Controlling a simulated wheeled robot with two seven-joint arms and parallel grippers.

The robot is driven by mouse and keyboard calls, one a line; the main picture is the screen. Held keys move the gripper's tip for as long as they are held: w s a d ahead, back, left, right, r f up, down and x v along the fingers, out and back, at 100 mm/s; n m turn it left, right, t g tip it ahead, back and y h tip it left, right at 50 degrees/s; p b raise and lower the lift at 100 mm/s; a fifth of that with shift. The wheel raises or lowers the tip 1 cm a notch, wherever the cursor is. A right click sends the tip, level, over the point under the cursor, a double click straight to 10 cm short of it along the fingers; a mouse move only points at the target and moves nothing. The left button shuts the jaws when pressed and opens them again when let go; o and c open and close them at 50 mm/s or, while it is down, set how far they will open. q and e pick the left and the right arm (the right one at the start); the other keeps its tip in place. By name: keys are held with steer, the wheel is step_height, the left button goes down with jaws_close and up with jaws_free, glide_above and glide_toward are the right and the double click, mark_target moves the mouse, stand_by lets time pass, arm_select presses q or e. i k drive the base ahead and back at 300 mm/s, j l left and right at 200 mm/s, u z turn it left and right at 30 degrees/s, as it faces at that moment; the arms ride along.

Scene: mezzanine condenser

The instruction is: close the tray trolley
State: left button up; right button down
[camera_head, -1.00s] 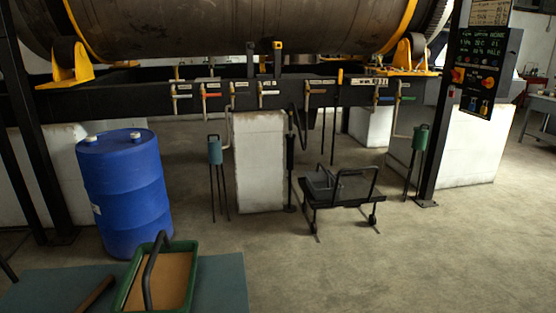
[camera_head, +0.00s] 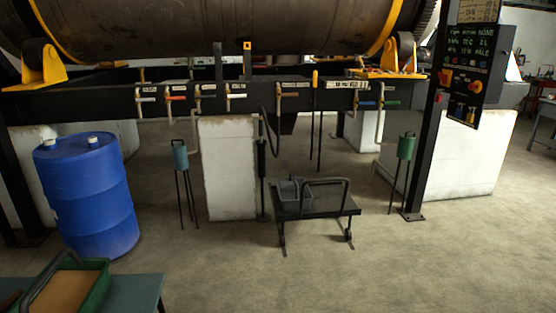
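A low dark trolley (camera_head: 325,206) with a flat top and a hooped handle stands on the floor, a little right of the middle, in front of a white block. A small grey tray or basket (camera_head: 290,193) sits on the left part of its top. Whether any part of the trolley is open cannot be told at this size. Neither of my grippers is in view.
A blue drum (camera_head: 87,195) stands at the left. A green tray (camera_head: 67,290) lies on a table (camera_head: 138,287) at the lower left. A white block (camera_head: 229,170), green canisters on thin legs (camera_head: 180,156), and a black post (camera_head: 424,150) stand around the trolley. The floor in front is clear.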

mark_target(331, 199)
steer(key=i+l, duration=0.85)
steer(key=i, duration=0.9)
steer(key=i+l, duration=0.15)
steer(key=i, duration=0.55)
steer(key=i+l, duration=0.2)
steer(key=i, duration=0.3)
steer(key=i+l, duration=0.2)
steer(key=i, duration=0.25)
